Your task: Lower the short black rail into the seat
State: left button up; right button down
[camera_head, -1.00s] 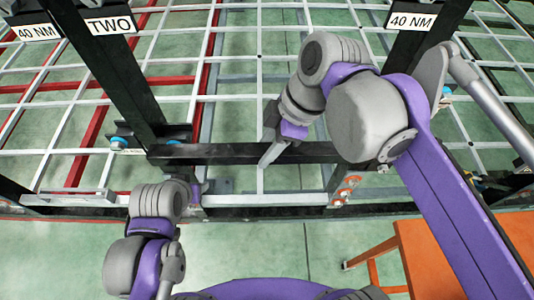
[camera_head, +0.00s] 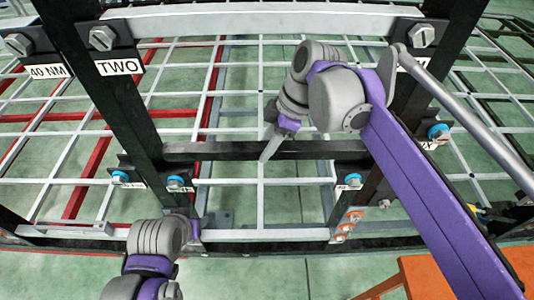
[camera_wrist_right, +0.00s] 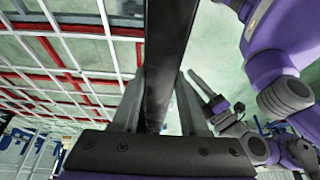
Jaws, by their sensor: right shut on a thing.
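The short black rail (camera_head: 220,151) lies level across the head view, between the two dark uprights. My right gripper (camera_head: 268,148) is shut on it near its middle; in the right wrist view the rail (camera_wrist_right: 167,60) runs between the two grey fingers. Blue-capped bolts on dark brackets show below the rail's left end (camera_head: 176,183) and right end (camera_head: 350,181). I cannot tell which part is the seat, or whether the rail touches the uprights. My left arm (camera_head: 157,238) is folded at the lower left, and its jaws do not show clearly.
The left upright (camera_head: 122,105) bears a TWO label, and the right upright (camera_head: 408,100) stands partly behind my right arm. A pale lower rail (camera_head: 265,235) crosses below. An orange table (camera_head: 420,275) is at the lower right. A white grid with red bars lies behind.

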jog(key=shift+w+f, duration=0.25)
jog(key=shift+w, duration=0.1)
pick_arm(q)
jog(key=s+f+b, duration=0.1)
jog(key=f, duration=0.1)
jog(key=s+f+b, duration=0.1)
jog(key=f, duration=0.1)
jog(key=shift+s+b, duration=0.15)
jog(key=shift+b, duration=0.25)
pick_arm(e)
notch_tip(320, 180, down, 6)
jog(key=shift+f, duration=0.2)
pick_arm(q)
jog(key=shift+f, duration=0.25)
pick_arm(e)
jog(key=shift+f, duration=0.25)
pick_arm(q)
jog(key=shift+s, duration=0.1)
pick_arm(e)
jog(key=shift+c, duration=1.8)
grip_release()
